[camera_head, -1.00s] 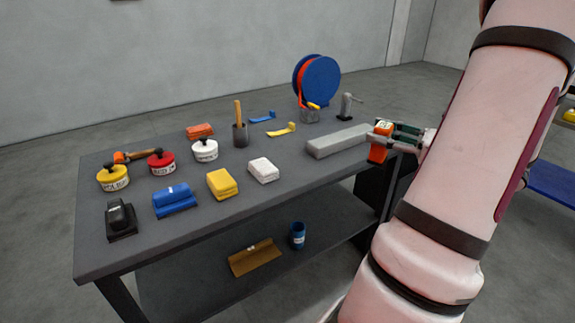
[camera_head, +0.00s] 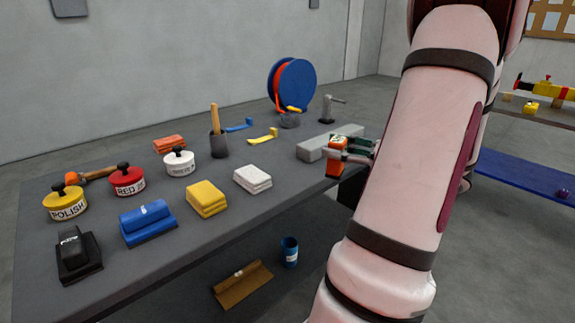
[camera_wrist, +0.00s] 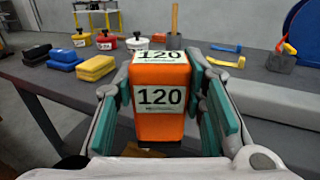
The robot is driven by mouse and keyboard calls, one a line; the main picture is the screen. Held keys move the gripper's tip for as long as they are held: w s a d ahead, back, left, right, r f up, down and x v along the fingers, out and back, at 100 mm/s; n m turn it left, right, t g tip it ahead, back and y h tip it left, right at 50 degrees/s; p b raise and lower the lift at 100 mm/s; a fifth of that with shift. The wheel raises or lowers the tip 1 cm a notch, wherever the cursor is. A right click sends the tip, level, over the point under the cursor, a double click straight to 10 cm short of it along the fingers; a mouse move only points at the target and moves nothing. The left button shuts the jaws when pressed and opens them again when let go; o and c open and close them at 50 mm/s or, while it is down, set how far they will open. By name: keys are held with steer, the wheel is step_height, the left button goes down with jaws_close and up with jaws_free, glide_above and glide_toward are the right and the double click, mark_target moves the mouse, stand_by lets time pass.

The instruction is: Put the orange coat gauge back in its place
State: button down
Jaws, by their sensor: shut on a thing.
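The orange coat gauge (camera_head: 336,159), a box with white labels reading "120", is held in my gripper (camera_head: 345,149). In the wrist view the gauge (camera_wrist: 160,122) stands upright between the green-padded fingers of my gripper (camera_wrist: 160,105), which press on its two sides. In the head view it is at the bench's right end, by the near side of a long grey block (camera_head: 328,140). Its lower end is partly hidden in the wrist view. I cannot tell which spot is its place.
The dark bench (camera_head: 232,222) carries yellow (camera_head: 64,203), red (camera_head: 127,181) and white (camera_head: 179,163) pots, cloths, a black block (camera_head: 78,255), a blue reel (camera_head: 291,86) and a grey clamp-like tool (camera_head: 327,108). Another bench with a blue lower shelf (camera_head: 530,180) stands at right.

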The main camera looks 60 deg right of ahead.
steer(key=w+d+f+b, duration=0.1)
steer(key=w, duration=0.3)
steer(key=w+d+f+b, duration=0.1)
steer(key=w+f, duration=0.1)
steer(key=w, duration=0.3)
steer(key=w+d+f+b, duration=0.1)
steer(key=w+f, duration=0.1)
steer(key=w, duration=0.3)
steer(key=shift+w+b, duration=0.15)
steer(key=shift+b, duration=0.15)
steer(key=shift+r, duration=0.1)
steer(key=c, duration=1)
jaws_free()
steer(key=shift+c, duration=0.2)
